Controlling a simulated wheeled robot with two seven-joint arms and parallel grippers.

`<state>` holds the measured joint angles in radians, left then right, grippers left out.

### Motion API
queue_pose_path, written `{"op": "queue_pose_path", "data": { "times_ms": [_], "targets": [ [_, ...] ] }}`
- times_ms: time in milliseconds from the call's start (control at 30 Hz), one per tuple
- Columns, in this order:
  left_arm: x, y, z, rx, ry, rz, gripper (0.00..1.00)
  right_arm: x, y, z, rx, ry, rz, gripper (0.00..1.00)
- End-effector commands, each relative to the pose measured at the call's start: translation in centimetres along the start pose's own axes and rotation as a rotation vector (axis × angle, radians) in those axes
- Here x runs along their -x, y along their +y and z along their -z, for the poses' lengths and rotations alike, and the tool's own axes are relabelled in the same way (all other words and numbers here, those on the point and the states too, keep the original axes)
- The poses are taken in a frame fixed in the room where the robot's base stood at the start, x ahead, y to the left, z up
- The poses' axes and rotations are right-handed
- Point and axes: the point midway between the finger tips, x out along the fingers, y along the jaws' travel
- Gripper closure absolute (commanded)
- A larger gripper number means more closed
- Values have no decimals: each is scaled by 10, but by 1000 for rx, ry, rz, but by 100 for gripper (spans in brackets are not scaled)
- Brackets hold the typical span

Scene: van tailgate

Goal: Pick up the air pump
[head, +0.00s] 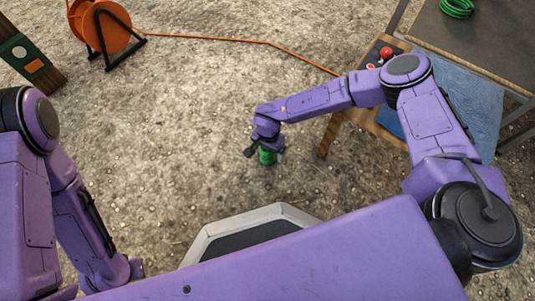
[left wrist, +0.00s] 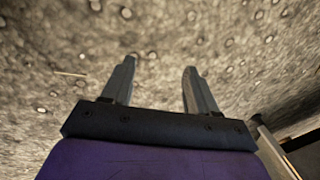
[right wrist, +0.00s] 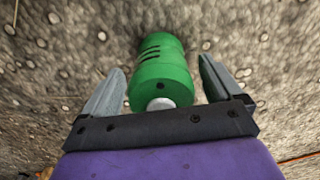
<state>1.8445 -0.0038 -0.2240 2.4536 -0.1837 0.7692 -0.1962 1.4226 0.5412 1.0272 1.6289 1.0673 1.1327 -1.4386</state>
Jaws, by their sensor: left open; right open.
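A green cylindrical thing with dark slots and a pale round end, which looks like the air pump (right wrist: 162,70), is on the gravel ground in the right wrist view. It also shows small in the head view (head: 267,157), partly covered by my right gripper. My right gripper (right wrist: 164,82) is open, with one finger on each side of the green body. Gaps show between both fingers and it. My left gripper (left wrist: 160,72) is open and empty over bare ground in the left wrist view.
An orange cable reel (head: 103,27) stands at the back left, its orange cable (head: 215,38) running across the ground. A wooden-edged table (head: 390,118) with a red knob (head: 386,52) is under my right arm. A green coil (head: 457,8) lies at the top right. Middle ground is clear.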

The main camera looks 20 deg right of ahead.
Motion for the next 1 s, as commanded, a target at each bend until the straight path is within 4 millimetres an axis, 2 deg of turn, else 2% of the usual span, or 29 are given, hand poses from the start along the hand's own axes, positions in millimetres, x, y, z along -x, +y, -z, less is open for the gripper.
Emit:
{"op": "queue_pose_path", "data": {
  "times_ms": [67, 333, 500, 567, 833, 1000],
  "targets": [
    [-8, -3, 6, 0, 36, 14, 41, -9, 0, 0, 0, 0, 1, 7],
    [-8, -5, 10, 1, 55, 21, 41, -8, 0, 0, 1, 0, 0, 7],
    [-8, -5, 10, 1, 54, 20, 41, -8, 0, 0, 1, 0, 0, 63],
    [-8, -5, 10, 1, 54, 20, 41, -8, 0, 0, 1, 0, 0, 79],
    [-6, -5, 9, 1, 49, 18, 41, -6, -1, 0, 1, 0, 1, 79],
    [8, 1, -2, 1, -15, -7, 41, 12, -1, 0, 1, 1, 2, 79]
  ]
}}
